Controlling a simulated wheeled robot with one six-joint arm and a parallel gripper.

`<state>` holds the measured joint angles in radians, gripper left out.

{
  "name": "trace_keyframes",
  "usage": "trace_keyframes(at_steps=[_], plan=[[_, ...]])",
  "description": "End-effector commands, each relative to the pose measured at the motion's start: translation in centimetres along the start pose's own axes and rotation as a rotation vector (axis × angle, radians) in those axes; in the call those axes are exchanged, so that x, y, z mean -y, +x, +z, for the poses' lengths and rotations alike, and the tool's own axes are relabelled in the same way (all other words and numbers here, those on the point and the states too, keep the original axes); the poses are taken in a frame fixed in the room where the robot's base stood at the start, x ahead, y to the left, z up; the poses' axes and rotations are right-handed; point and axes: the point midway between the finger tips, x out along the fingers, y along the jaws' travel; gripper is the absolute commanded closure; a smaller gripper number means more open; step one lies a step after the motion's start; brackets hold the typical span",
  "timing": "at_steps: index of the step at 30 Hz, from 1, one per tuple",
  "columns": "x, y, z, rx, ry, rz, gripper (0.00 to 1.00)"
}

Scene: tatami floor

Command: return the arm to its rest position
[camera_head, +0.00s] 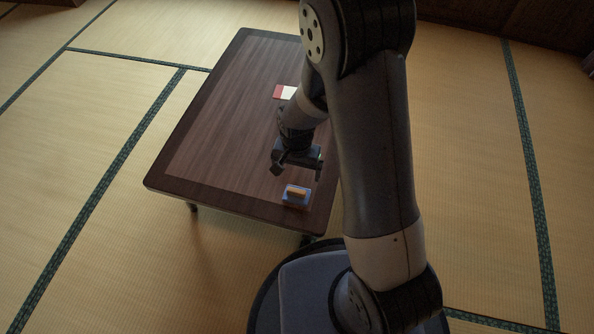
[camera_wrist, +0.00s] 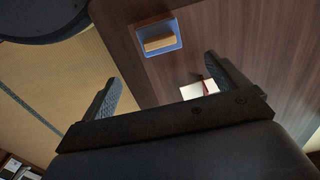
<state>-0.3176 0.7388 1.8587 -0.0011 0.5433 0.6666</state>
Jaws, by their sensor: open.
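My gripper (camera_head: 297,174) is above the near right part of a low dark wooden table (camera_head: 215,125). In the wrist view my gripper (camera_wrist: 162,78) has its two fingers spread wide with nothing between them. My arm reaches across the head view and hides the table's right side. Close by the gripper, toward the near edge, a blue tray (camera_head: 289,202) holds an orange-brown block (camera_head: 297,192). The tray (camera_wrist: 177,33) and block (camera_wrist: 158,42) also show beyond the fingertips in the wrist view, apart from the gripper.
A red and white flat item (camera_head: 284,92) lies farther back on the table, partly hidden by my arm; it also shows in the wrist view (camera_wrist: 195,91). The table's left part is bare. Tatami floor (camera_head: 470,170) around the table is open. Dark wooden furniture (camera_head: 480,12) stands at the back.

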Motion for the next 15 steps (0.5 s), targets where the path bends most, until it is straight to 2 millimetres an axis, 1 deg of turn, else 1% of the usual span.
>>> trace_keyframes(at_steps=[9,11,15], plan=[[0.0,0.3,0.0,0.001,0.0,0.0,0.06],[0.0,0.7,0.0,0.001,0.0,0.001,0.06],[0.0,2.6,0.1,0.003,0.0,0.002,0.06]])
